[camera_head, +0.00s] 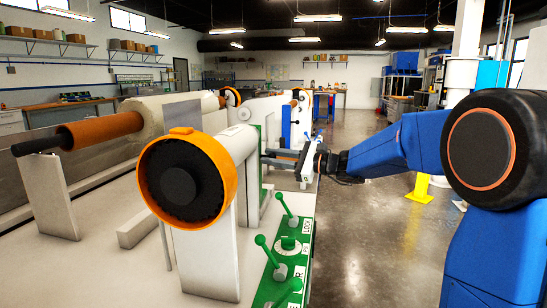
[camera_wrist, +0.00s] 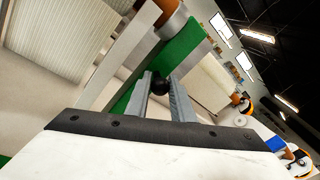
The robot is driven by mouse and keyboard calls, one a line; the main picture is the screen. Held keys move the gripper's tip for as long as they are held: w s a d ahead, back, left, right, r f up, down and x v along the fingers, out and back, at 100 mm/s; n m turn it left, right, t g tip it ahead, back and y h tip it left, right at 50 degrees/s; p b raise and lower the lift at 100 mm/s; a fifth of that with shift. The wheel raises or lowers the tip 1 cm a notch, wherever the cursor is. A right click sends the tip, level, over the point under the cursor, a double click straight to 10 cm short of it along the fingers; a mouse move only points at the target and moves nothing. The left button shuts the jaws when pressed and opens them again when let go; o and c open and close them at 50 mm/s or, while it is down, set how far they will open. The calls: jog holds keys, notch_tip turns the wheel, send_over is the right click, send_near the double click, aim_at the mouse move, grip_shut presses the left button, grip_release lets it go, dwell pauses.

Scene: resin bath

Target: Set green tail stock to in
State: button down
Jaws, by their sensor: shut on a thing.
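My gripper (camera_head: 270,157) reaches in from the right to a green upright plate (camera_head: 264,187) on the machine's side. In the wrist view, my gripper's two grey fingers (camera_wrist: 160,90) are shut on a dark round knob (camera_wrist: 160,83) in front of the green plate (camera_wrist: 178,62). The knob cannot be made out in the head view. I cannot tell from the pictures whether the tail stock is in or out.
In front, a green panel (camera_head: 308,232) carries several green levers (camera_head: 282,205). An orange-rimmed wheel (camera_head: 180,137) stands on the white machine, left of my gripper. Open grey floor (camera_head: 372,230) is at the right.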

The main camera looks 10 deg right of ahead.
jog(key=shift+s+a+f, duration=0.1)
jog(key=shift+s, duration=0.1)
jog(key=c, duration=1.5)
grip_release()
jog(key=shift+s, duration=0.1)
jog(key=shift+c, duration=0.2)
jog(key=v, duration=1.7)
jog(key=shift+d, duration=0.3)
